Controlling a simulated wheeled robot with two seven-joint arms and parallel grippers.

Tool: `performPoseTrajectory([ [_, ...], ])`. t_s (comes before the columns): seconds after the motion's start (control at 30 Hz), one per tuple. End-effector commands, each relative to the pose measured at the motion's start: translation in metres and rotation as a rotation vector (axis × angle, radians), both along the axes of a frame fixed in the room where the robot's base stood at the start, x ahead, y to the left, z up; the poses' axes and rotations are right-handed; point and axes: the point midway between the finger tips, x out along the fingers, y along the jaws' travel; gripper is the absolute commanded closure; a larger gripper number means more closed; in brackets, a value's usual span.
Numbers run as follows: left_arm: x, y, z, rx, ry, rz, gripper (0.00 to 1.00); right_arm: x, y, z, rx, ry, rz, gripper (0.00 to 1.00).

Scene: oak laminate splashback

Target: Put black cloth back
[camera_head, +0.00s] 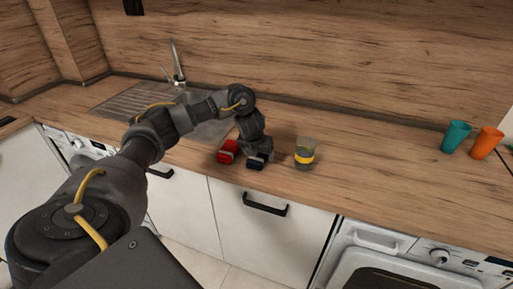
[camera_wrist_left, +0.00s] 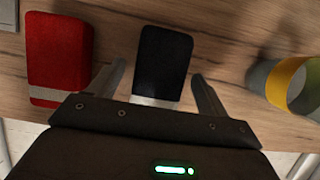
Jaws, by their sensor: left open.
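The black cloth (camera_wrist_left: 163,60) is a small dark folded piece with a pale band at its near end. In the left wrist view it lies on the wooden worktop between the open fingers of my left gripper (camera_wrist_left: 160,90), with a gap on each side. In the head view, my left gripper (camera_head: 258,160) reaches down over the worktop, and the black cloth (camera_head: 256,164) shows partly beneath it. My right gripper is in neither view.
A red cloth (camera_head: 228,151) lies just left of the black one. A grey cup with a yellow band (camera_head: 305,153) stands close on the right. Teal (camera_head: 456,136) and orange (camera_head: 485,143) cups stand far right. The sink (camera_head: 205,130) is behind my arm. The worktop between is clear.

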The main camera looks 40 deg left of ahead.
Motion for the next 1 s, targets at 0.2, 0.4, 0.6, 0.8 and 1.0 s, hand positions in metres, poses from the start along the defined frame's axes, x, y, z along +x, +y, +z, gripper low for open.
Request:
performPoseTrajectory([
  [0.2,-0.013,-0.004,0.044,0.003,-0.005,-0.003,0.22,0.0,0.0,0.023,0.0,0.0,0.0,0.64],
  [0.4,-0.029,-0.01,0.08,0.002,-0.004,-0.002,0.22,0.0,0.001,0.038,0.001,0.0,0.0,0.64],
  [0.6,-0.039,-0.014,0.101,0.0,-0.002,0.0,0.22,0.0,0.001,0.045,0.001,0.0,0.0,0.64],
  [0.8,-0.043,-0.014,0.106,0.0,-0.001,0.001,0.22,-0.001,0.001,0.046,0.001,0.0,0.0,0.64],
  [1.0,-0.043,-0.015,0.106,-0.001,0.0,0.002,0.22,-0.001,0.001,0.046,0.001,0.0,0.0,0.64],
])
